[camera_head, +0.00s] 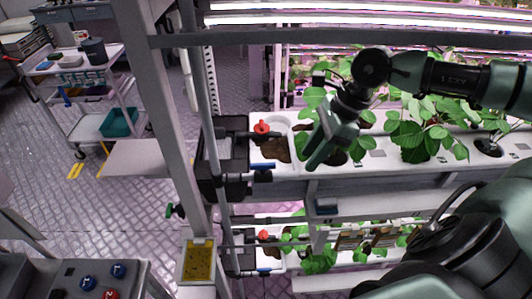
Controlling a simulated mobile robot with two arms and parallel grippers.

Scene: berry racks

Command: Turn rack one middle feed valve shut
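The rack's upper visible tier has a red valve knob (262,127) at its left end and a blue lever (262,166) below it, lying roughly level. A lower tier has a similar red knob (264,235) and a blue lever (264,270). I cannot tell from labels which one is the middle feed valve. My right gripper (322,147) hangs over the upper tier's white trough, to the right of the upper red knob and apart from it. Its fingers point down and left, and their gap is not clear. My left gripper is not in view.
Leafy plants (415,135) stand in the white trough around my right gripper. A grey upright post (170,120) stands left of the valves. A cart (90,125) with bins stands far left. Open floor lies between.

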